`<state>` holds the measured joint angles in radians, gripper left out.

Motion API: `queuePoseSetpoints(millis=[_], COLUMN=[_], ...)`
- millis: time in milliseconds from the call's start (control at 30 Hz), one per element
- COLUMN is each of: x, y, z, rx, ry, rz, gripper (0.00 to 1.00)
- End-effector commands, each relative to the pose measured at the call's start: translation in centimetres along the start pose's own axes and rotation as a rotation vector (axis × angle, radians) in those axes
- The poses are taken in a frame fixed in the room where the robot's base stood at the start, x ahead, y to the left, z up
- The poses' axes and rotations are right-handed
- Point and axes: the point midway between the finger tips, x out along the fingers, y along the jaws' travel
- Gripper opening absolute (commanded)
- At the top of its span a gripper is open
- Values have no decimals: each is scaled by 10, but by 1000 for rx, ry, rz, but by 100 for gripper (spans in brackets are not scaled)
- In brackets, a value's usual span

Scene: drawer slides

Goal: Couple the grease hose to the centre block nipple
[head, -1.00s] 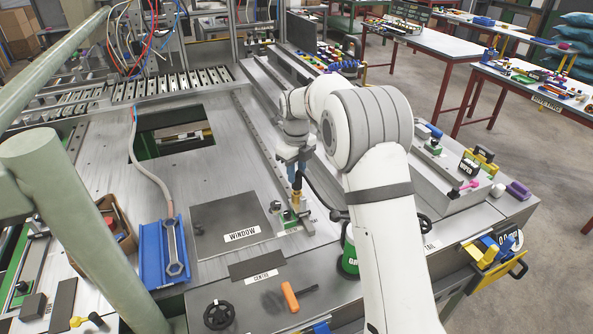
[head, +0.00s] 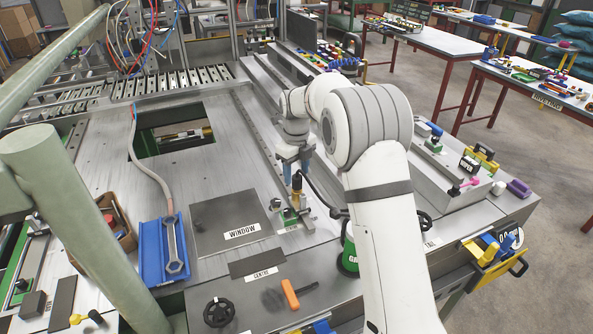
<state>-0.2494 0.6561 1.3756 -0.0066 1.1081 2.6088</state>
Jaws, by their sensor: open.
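My gripper (head: 296,170) points down over the right of the machine bed. Its blue fingers are spread apart and open. A brass hose coupler (head: 296,194) stands upright just below and between the fingertips. Its lower end is over a small green-based block (head: 289,216) with a label. I cannot tell whether it is seated on the nipple, which is hidden. The black grease hose (head: 318,193) runs from the coupler to the right, partly behind my arm. A green and white grease container (head: 349,252) stands beside my arm.
A dark WINDOW plate (head: 228,217) lies left of the block, and a CENTRE plate (head: 257,262) lies in front. A blue tray (head: 151,255) holds a spanner (head: 173,250). An orange-handled tool (head: 290,295) and a black handwheel (head: 219,312) are at the front. A rectangular opening (head: 140,150) is behind.

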Motion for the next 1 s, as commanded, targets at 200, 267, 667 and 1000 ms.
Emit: queuePoseSetpoints(millis=[200,267,667,1000], x=[-23,-30,-48,-67], y=[0,0,0,0], z=[0,0,0,1], rx=[0,0,0,0], ry=[-2,-2,-1,-4], rz=[-1,-1,0,-3], gripper=[52,52,52,52])
